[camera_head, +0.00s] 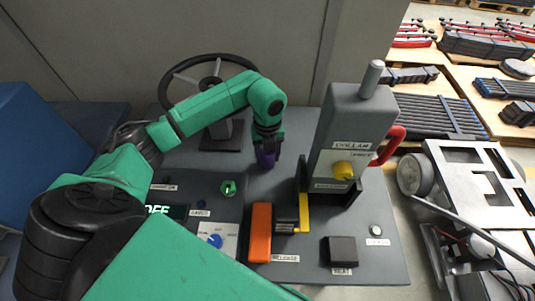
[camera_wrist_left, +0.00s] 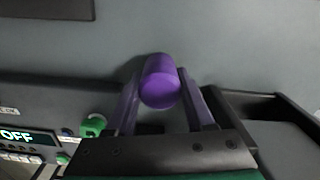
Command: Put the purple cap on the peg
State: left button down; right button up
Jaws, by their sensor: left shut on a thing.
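The purple cap (camera_wrist_left: 160,82) is a short cylinder between the fingers of my left gripper in the left wrist view. My left gripper (camera_head: 267,158) is shut on it, above the panel's back part in the head view. Its dark purple fingers blend with the cap there, so the cap's outline is hard to tell. A light grey metal peg (camera_head: 372,78) sticks up, slightly tilted, from the top of the grey block labelled COLLAR (camera_head: 353,125). The peg's top is bare. The cap is apart from the peg, to its left and lower in the picture. My right gripper is not in view.
The panel holds an orange handle (camera_head: 260,232), a yellow part (camera_head: 304,213), a green knob (camera_head: 228,188) and a black block (camera_head: 342,251). A red handle (camera_head: 388,146) juts from the collar block's right side. A steering wheel (camera_head: 210,80) stands behind my left arm.

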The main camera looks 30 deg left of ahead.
pick_arm(q)
jog(key=shift+s+f+b, duration=0.1)
jog(key=shift+f+b, duration=0.5)
jog(key=shift+f, duration=0.2)
jog(key=shift+c, duration=1)
grip_release()
jog(key=shift+r, duration=0.1)
